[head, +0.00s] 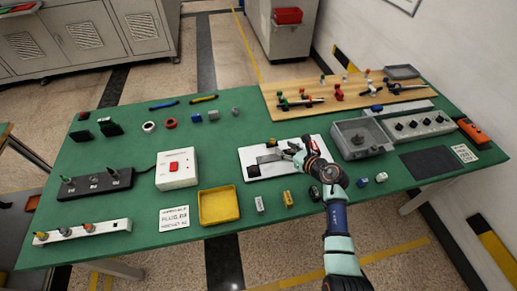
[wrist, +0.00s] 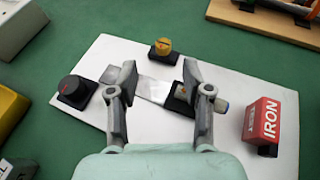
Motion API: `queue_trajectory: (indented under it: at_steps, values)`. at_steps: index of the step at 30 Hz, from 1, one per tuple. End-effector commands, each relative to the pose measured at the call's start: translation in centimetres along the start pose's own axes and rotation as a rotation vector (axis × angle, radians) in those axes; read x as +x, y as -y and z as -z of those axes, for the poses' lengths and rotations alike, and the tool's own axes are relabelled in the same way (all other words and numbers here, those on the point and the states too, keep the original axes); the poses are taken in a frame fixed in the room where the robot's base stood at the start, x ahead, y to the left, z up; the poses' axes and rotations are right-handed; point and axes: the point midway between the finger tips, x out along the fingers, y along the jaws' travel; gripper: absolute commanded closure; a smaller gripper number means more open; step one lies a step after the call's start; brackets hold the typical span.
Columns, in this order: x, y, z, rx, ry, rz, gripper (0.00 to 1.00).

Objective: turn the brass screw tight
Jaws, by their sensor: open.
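A round brass-yellow head with a dark mark across it, which looks like the brass screw (wrist: 163,45), stands on a small black base on a white board (wrist: 85,120). In the wrist view it is beyond my fingertips, apart from them. My gripper (wrist: 157,78) is open, its two fingers spread over the board with nothing held between them. A grey metal strip (wrist: 152,89) lies below and between the fingers. A dark block by the right finger is partly hidden. In the head view my gripper (head: 289,150) is over the white board (head: 285,172) and hides part of it.
On the board are a black knob (wrist: 71,88) at left and a red block marked IRON (wrist: 262,120) at right. A yellow tray (head: 219,207), a white box with a red button (head: 177,170) and a grey bin (head: 350,137) stand around it.

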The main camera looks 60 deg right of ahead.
Motion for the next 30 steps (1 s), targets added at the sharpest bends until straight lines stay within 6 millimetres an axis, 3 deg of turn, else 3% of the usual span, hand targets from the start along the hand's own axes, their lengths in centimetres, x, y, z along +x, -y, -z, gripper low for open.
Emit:
queue_trajectory:
  at_steps: [5, 18, 27, 30]
  values:
    - [0.2, 0.3, 0.6, -0.008, -0.018, 0.0, 0.5]
    - [7.2, 0.2, 0.8, -0.006, -0.014, -0.001, 0.5]
    - [7.7, 0.2, 0.5, -0.006, -0.014, 0.0, 0.5]
    - [7.7, 0.2, 0.5, -0.006, -0.014, 0.0, 0.64]
